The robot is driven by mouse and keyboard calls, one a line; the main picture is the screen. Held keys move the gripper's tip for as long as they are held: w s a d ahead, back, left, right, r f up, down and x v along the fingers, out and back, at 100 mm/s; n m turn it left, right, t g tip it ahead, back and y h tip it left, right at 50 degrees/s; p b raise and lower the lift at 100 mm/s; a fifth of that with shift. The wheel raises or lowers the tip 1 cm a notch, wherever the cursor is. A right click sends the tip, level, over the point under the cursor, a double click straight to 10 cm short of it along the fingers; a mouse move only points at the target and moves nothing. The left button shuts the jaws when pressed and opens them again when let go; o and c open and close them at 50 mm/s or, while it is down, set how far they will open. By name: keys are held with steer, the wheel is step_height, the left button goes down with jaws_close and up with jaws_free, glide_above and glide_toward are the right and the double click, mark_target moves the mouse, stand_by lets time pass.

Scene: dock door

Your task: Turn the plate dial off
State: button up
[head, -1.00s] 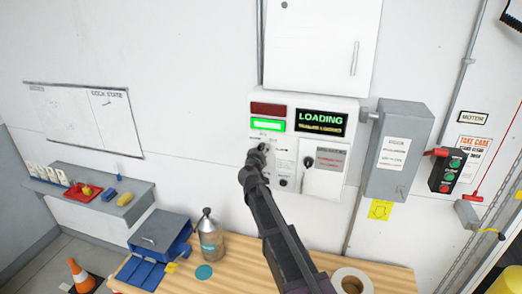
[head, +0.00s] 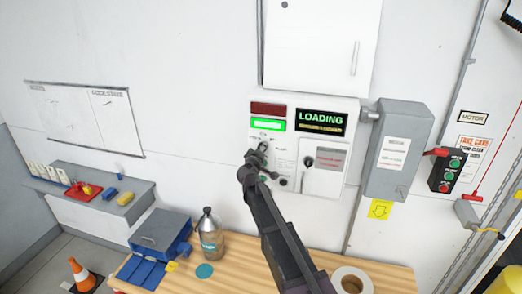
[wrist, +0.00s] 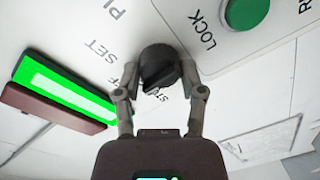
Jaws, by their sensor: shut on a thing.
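The plate dial is a dark round knob (wrist: 160,70) on the white control panel (head: 345,180). In the wrist view it sits between my two fingertips, with "SET", "LOCK" and partly hidden lettering printed around it. My gripper (wrist: 160,82) is shut on the dial, a finger on each side. The dial's exact pointing direction is hard to tell. In the head view my gripper (head: 261,157) is at the panel's left part, below the green-lit bar, and largely hides the dial.
A green button (wrist: 243,12) is close to the dial. The panel also has a lit "LOADING" display (head: 320,120) and a key-like switch (head: 309,162). A grey box (head: 398,150) stands out to the right. Below is a wooden bench with a bottle (head: 209,235) and tape roll (head: 351,281).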

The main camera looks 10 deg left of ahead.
steer(key=shift+w+a+r, duration=0.1)
steer(key=o, duration=1.2)
steer(key=shift+c, duration=0.2)
steer(key=shift+m, duration=0.3)
